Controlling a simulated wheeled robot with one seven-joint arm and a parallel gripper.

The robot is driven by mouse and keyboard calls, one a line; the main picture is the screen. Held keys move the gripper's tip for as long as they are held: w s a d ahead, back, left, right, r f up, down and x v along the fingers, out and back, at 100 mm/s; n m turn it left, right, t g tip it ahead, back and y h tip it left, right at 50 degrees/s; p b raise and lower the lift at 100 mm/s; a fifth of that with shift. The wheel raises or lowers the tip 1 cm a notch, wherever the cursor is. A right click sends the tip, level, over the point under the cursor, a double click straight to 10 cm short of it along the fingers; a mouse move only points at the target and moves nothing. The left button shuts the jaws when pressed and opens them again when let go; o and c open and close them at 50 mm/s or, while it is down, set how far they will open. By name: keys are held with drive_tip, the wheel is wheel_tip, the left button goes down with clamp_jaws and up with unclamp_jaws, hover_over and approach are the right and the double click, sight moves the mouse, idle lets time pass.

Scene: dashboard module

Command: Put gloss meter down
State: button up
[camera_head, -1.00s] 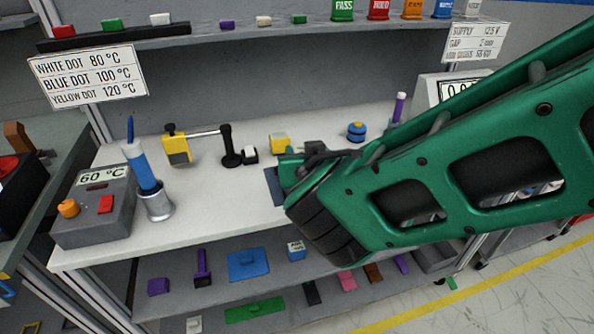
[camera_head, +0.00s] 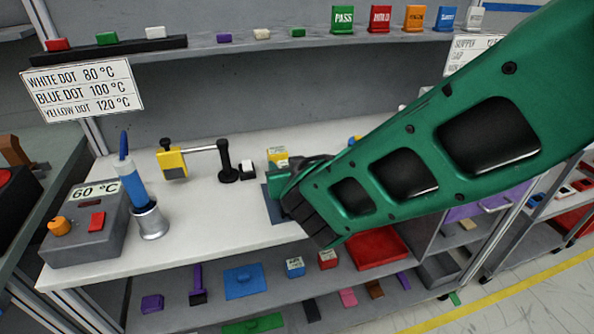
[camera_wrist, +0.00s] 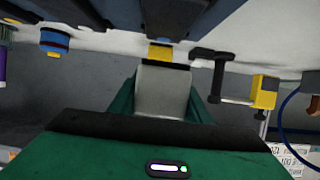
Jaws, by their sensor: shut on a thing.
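My gripper (camera_wrist: 163,83) is shut on a pale grey block (camera_wrist: 162,92), seen between its green fingers in the wrist view. This block is probably the gloss meter, but no label on it can be read. In the head view my gripper (camera_head: 284,172) is over the middle of the white worktop (camera_head: 200,227), and my arm hides the block. A dark blue-grey pad (camera_head: 271,204) lies partly under the gripper. I cannot tell whether the block touches the worktop.
A grey heater box (camera_head: 90,225) and a blue tool in a metal cup (camera_head: 150,222) stand farther left.

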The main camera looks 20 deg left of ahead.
drive_tip(key=shift+w+f, duration=0.3)
drive_tip(key=shift+w, duration=0.05)
drive_tip(key=shift+f, duration=1.9)
drive_tip(key=o, duration=1.2)
drive_tip(key=shift+f, duration=0.15)
drive_tip(key=v, duration=1.2)
drive_tip(key=shift+s, duration=0.1)
